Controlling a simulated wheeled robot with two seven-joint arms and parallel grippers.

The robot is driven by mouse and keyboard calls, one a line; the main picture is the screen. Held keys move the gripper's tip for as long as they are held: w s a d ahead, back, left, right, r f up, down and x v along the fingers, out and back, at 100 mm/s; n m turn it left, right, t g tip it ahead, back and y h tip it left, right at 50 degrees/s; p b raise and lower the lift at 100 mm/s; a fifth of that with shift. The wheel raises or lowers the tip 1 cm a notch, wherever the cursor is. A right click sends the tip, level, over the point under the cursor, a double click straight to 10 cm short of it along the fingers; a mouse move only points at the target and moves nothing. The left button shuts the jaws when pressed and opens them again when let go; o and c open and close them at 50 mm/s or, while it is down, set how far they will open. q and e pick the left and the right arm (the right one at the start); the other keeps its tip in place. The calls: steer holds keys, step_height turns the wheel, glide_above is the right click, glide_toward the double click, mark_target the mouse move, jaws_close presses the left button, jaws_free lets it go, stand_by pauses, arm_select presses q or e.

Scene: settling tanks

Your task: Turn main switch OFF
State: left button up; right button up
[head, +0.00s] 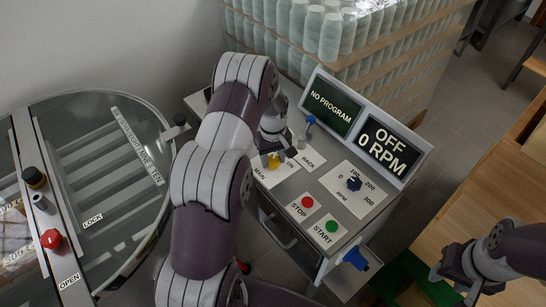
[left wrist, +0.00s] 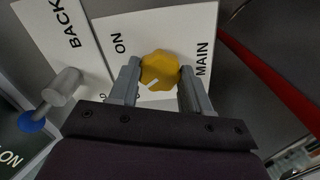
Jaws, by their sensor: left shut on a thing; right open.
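The main switch is a yellow knob (head: 273,161) on a white plate marked MAIN and ON, at the back left of the control desk. In the left wrist view the yellow knob (left wrist: 160,68) sits between the two fingers, with a white mark on its lower left edge. My left gripper (head: 279,157) is shut on this knob. The lettering below ON is mostly hidden by a finger. My right gripper (head: 458,283) is open and empty at the lower right, away from the desk.
A BACK plate with a blue-tipped lever (head: 310,120) stands beside the switch. Screens read NO PROGRAM (head: 333,104) and OFF 0 RPM (head: 380,150). Red STOP (head: 307,202) and green START (head: 331,225) buttons and a dark RPM knob (head: 353,184) lie nearer. A lidded tank (head: 100,150) is left.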

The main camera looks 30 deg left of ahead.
mark_target(273, 160)
arm_select(q)
steer(key=shift+w+r, duration=0.1)
stand_by(0.5)
steer(key=o, duration=1.1)
steer(key=shift+c, duration=0.2)
steer(key=shift+r, duration=0.4)
step_height(273, 160, up, 12)
steer(key=b, duration=0.2)
steer(key=shift+f, duration=0.1)
